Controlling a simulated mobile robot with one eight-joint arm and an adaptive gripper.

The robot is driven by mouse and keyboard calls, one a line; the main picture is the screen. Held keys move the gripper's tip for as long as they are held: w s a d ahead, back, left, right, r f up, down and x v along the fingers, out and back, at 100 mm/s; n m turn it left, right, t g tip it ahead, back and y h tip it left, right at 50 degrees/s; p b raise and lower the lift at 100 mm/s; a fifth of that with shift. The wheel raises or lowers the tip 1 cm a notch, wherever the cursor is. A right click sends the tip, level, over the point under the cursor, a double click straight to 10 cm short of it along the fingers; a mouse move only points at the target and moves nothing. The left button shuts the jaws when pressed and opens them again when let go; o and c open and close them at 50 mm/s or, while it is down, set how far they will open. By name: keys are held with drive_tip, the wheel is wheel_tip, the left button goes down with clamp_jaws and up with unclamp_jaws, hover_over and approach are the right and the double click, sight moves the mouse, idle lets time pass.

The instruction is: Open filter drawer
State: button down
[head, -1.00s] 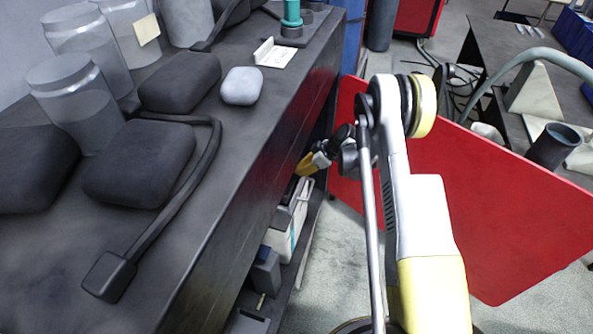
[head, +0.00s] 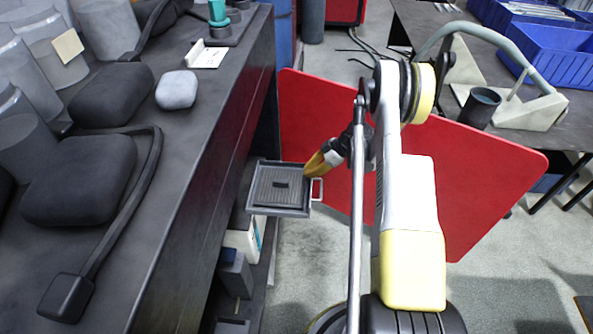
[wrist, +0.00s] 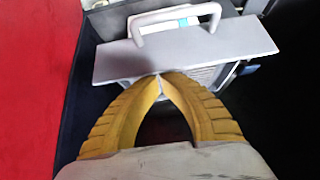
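The filter drawer (head: 251,196) stands out from the side of the dark bench, with its tray and ribbed grey filter (head: 280,187) exposed. A pale loop handle (head: 317,189) is on its right, outer side. In the wrist view, the drawer's grey front panel (wrist: 215,50) and its handle (wrist: 172,14) show at the top. My gripper (head: 310,172) is at the drawer's outer edge, near the handle. In the wrist view, its yellow fingers (wrist: 160,76) meet at the tips by the panel's lower edge, apart from the handle, with nothing visible between them.
The bench top (head: 165,200) carries dark pads, clear jars and a pale rounded block (head: 177,89). A red panel (head: 450,165) stands behind my arm. Boxes (head: 236,275) sit low under the bench. Floor is clear below the drawer.

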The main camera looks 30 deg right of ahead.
drive_tip(key=shift+s+d, duration=0.3)
drive_tip(key=shift+d, duration=0.1)
